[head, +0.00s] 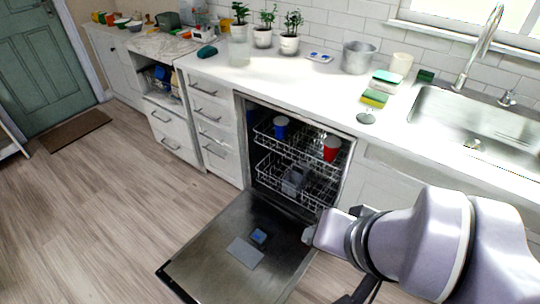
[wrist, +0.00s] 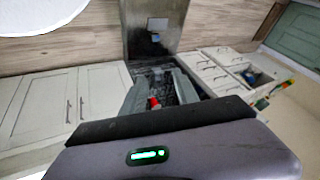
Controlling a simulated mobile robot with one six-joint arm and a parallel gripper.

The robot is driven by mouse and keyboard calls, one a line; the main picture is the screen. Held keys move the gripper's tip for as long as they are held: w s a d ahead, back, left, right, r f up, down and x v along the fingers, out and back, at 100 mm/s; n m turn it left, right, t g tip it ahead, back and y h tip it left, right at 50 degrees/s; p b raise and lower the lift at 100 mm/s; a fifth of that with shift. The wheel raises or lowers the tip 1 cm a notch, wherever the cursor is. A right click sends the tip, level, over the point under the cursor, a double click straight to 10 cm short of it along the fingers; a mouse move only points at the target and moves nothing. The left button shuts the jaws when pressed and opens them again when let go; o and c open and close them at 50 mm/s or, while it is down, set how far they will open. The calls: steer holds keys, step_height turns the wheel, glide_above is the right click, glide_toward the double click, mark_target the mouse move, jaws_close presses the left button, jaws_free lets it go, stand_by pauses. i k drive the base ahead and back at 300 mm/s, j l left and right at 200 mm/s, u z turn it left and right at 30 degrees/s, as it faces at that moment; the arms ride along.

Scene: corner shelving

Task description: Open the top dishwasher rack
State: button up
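The dishwasher stands open under the counter, its door (head: 215,262) folded down flat over the floor. The top rack (head: 305,146) is a wire basket inside the dishwasher, holding a blue cup (head: 280,127) and a red cup (head: 331,148). The lower rack (head: 268,172) sits below it with grey items in it. My gripper (head: 310,236) is over the right side of the lowered door, apart from the top rack. In the wrist view, its grey fingers (wrist: 160,82) look spread, with the red cup (wrist: 154,103) seen between them in the distance. I see nothing held.
A blue tablet (head: 259,236) lies in the door's inner face. The counter (head: 300,85) above carries potted plants, a metal pot (head: 358,57) and sponges (head: 375,97). A sink (head: 480,125) is at right. Drawers (head: 213,125) flank the dishwasher at left.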

mark_target(262, 120)
steer(key=i+l+u, duration=0.1)
steer(key=l, duration=0.55)
steer(key=i+l+u, duration=0.1)
steer(key=l, duration=0.55)
steer(key=i, duration=1.05)
